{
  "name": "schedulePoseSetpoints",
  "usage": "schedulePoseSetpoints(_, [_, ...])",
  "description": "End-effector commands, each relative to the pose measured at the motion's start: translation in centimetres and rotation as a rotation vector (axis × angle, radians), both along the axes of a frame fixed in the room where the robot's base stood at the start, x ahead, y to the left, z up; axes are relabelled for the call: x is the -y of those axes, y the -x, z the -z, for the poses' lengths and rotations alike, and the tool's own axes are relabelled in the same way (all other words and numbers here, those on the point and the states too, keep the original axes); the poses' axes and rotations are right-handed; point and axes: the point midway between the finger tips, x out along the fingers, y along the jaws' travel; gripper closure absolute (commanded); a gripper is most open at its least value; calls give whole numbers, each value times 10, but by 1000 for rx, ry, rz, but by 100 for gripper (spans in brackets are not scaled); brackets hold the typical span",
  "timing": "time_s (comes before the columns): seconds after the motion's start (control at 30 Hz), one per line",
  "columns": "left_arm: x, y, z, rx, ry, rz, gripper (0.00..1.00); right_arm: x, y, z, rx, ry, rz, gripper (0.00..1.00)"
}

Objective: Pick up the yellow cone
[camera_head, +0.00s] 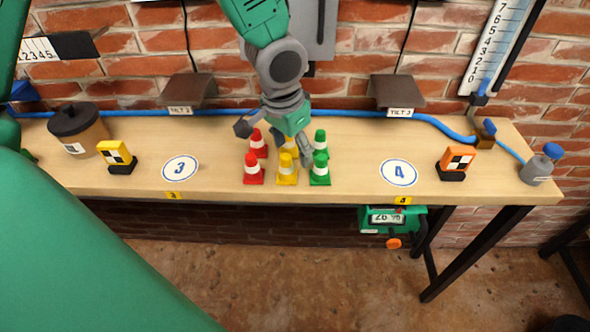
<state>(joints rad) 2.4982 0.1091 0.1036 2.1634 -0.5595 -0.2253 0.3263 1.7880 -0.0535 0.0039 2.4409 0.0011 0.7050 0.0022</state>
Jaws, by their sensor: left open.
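Two yellow cones stand on the wooden bench in the middle of a small cluster: a front one (286,171) and a rear one (290,147), partly hidden by my gripper. Two red cones (253,171) stand to their left and two green cones (320,171) to their right, all upright with white bands. My left gripper (274,143) comes down from above over the rear of the cluster. It is open, with one finger out to the left above the red cones and the other low near the rear yellow and green cones. Contact cannot be told. My right gripper is not seen.
The bench (220,187) has clear room around round markers 3 (180,169) and 4 (398,172). A blue hose (350,114) runs behind.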

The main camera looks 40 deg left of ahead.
Motion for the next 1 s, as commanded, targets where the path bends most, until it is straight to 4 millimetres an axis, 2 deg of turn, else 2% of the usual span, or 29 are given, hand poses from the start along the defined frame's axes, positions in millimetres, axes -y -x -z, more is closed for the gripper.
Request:
schedulePoseSetpoints(0.03, [-3,-1,10,-2,2,-1,44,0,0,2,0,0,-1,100])
schedulePoseSetpoints(0.17, [-5,-2,21,0,6,-2,44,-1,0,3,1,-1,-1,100])
schedulePoseSetpoints(0.27, [-4,-3,26,0,5,-1,44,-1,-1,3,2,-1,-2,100])
schedulePoseSetpoints(0.57, [5,-4,66,-2,-7,0,44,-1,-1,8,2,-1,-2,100])
schedulePoseSetpoints(0.87, [-1,-5,73,2,2,-2,44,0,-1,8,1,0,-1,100])
schedulePoseSetpoints(0.9, [-2,-5,73,1,4,-3,47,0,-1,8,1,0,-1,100])
schedulePoseSetpoints(0.97, [-4,-5,74,1,6,-2,68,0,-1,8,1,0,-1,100])
schedulePoseSetpoints(1.0, [-4,-5,74,1,7,-2,82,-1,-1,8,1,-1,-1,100])
